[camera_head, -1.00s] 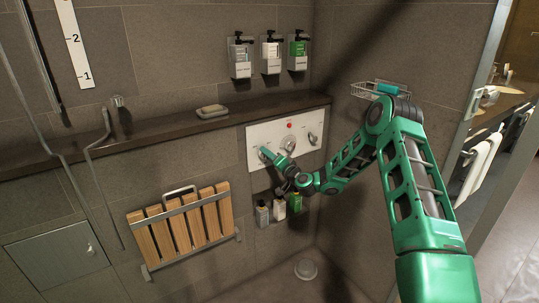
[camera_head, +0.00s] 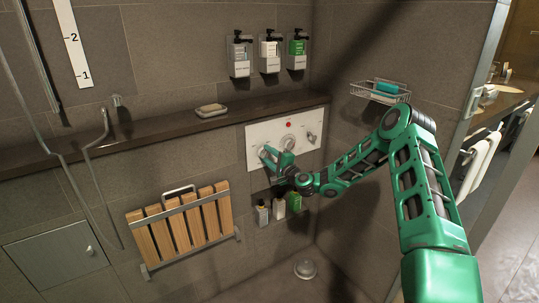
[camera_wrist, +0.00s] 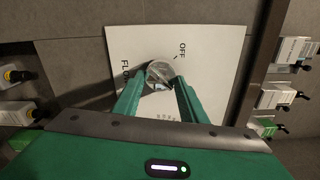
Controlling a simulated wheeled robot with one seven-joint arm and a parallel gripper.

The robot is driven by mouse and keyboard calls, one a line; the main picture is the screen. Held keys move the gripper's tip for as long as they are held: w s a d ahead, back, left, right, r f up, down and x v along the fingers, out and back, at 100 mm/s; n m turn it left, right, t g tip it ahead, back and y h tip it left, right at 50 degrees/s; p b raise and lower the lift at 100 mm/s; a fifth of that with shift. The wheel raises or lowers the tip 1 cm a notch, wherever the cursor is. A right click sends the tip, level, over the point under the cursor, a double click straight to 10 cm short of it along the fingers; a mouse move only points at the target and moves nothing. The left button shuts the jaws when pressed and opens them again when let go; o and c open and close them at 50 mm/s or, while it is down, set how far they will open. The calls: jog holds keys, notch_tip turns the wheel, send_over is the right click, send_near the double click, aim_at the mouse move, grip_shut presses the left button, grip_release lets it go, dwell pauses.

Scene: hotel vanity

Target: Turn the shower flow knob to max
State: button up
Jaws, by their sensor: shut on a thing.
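The white shower control panel (camera_head: 256,134) is on the back wall, with a row of round metal knobs. The flow knob (camera_wrist: 158,71) is at the panel's left end. In the wrist view, "OFF" is printed at its upper right and "FLOW", partly cut off, at its left. My gripper (camera_wrist: 155,77) is shut on the flow knob, with a green finger on either side of it. In the head view my gripper (camera_head: 266,153) is at the left knob and partly hides it. The knob's pointer is hard to make out.
A centre knob (camera_head: 289,143) and a right lever knob (camera_head: 311,135) sit beside it, under a red button (camera_head: 289,124). Bottles (camera_head: 279,206) stand in a niche below my wrist. A ledge (camera_head: 225,118) runs above. A folded wooden seat (camera_head: 185,228) is at lower left.

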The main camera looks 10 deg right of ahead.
jog(key=shift+a+r+m, duration=0.3)
jog(key=shift+a, duration=0.05)
jog(key=o, duration=1.1)
jog(key=shift+c, duration=0.2)
jog(key=shift+d+f, duration=0.1)
jog(key=shift+d, duration=0.05)
jog(key=shift+s+d+f, duration=0.1)
jog(key=shift+s+d, duration=0.15)
jog(key=shift+s, duration=0.2)
jog(key=v, duration=1)
jog(key=shift+a, duration=0.1)
